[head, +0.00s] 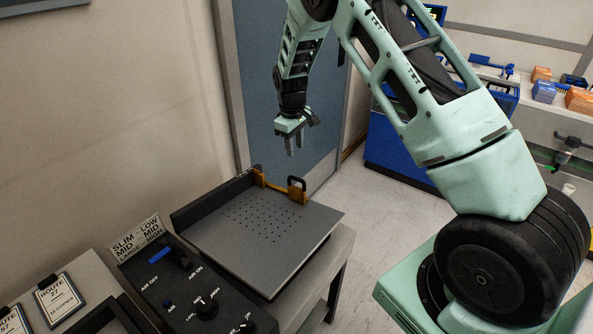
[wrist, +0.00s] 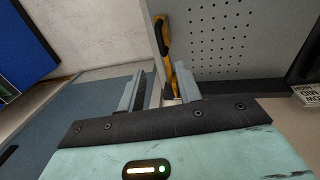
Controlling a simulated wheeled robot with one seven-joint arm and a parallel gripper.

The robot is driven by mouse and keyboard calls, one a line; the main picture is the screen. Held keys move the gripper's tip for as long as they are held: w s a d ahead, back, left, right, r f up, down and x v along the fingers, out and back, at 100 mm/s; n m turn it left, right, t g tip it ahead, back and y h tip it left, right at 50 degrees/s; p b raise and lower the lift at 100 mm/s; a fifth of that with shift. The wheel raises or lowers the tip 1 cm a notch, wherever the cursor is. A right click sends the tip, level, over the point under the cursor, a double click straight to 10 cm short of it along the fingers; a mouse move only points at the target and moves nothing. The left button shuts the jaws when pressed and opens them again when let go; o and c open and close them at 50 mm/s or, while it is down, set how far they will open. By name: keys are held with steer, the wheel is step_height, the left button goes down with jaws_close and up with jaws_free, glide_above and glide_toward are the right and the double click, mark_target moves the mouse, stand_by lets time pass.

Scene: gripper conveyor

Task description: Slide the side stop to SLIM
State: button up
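The side stop (head: 298,195) is an orange-yellow bracket with a black loop handle at the far edge of the grey perforated plate (head: 235,245). An orange rail (head: 268,182) runs left from it along that edge. My gripper (head: 295,152) points down above the stop and is apart from it. In the wrist view my gripper (wrist: 160,75) has its two fingers spread with nothing held. The orange stop (wrist: 167,45) with its black part shows beyond the fingers, nearer the right one. The stop's scale marks cannot be made out.
A sign (head: 137,236) pairs SLIM with LOW, MID with MID and LARGE with HIGH. A black control panel (head: 185,290) with knobs lies in front of the plate. A dark raised wall (head: 212,200) borders the plate's left. A blue-grey door (head: 300,90) stands behind.

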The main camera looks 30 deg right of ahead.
mark_target(296, 178)
steer(key=f+p, duration=0.1)
steer(key=f, duration=0.3)
steer(key=f+p, duration=0.1)
steer(key=f, duration=0.3)
steer(key=f+p, duration=0.2)
steer(key=f, duration=0.2)
steer(key=shift+w+d+f, duration=0.15)
steer(key=shift+w+d, duration=0.05)
steer(key=shift+d, duration=0.2)
